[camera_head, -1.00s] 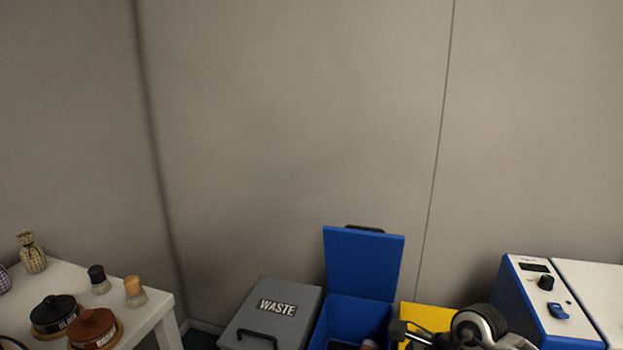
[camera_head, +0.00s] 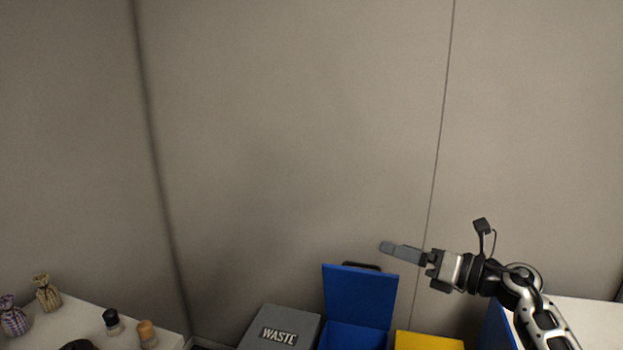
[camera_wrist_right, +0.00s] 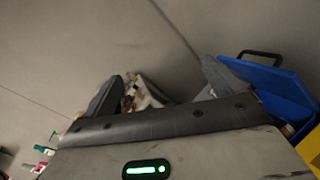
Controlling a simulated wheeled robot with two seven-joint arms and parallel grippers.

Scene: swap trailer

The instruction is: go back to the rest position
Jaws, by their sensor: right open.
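My right gripper (camera_head: 403,251) is raised in front of the wall, above the blue bin and the yellow bin, pointing left. In the right wrist view its two dark fingers (camera_wrist_right: 160,90) are spread apart, with nothing held between them. My left gripper is not in view.
A grey waste bin (camera_head: 279,335) has its lid shut. A blue bin (camera_head: 360,297) stands with its lid up, beside a yellow bin (camera_head: 428,341). A white-topped blue machine (camera_head: 597,322) stands at right.

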